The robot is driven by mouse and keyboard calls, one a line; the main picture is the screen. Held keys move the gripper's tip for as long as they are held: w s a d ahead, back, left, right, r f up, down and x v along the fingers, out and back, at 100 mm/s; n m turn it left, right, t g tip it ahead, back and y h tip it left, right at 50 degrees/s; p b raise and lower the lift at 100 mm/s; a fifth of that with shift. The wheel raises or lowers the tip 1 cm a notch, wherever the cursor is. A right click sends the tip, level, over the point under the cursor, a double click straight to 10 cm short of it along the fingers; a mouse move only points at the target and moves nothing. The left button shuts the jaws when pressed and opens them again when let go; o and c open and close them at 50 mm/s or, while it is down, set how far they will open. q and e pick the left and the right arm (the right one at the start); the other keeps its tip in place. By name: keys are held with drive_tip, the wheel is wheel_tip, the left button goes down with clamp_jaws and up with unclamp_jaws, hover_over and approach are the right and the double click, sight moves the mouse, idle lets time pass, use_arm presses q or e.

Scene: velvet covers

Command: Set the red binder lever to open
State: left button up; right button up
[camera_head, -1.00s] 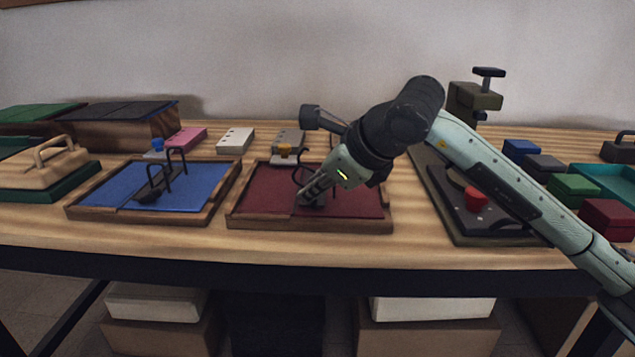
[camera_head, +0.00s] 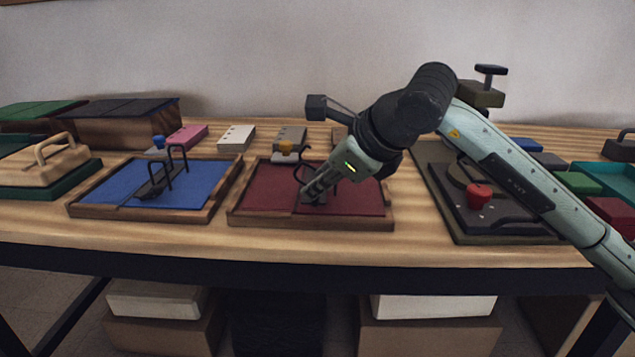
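The red binder (camera_head: 260,192) lies open-faced in a wooden tray at the middle of the table, with a dark ring arch (camera_head: 299,168) standing near its centre. My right gripper (camera_head: 310,197) reaches down over the red binder from the right, its fingertips at the binder's metal mechanism beside the ring. The lever is hidden behind or between the fingers, and I cannot tell whether they are closed on it. My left gripper is not in view.
A black board with a red knob (camera_head: 478,196) lies to the right, under my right arm. Bare wood runs along the front edge.

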drive_tip(key=v, duration=1)
drive_tip(key=shift+s, duration=0.15)
drive_tip(key=shift+d, duration=0.1)
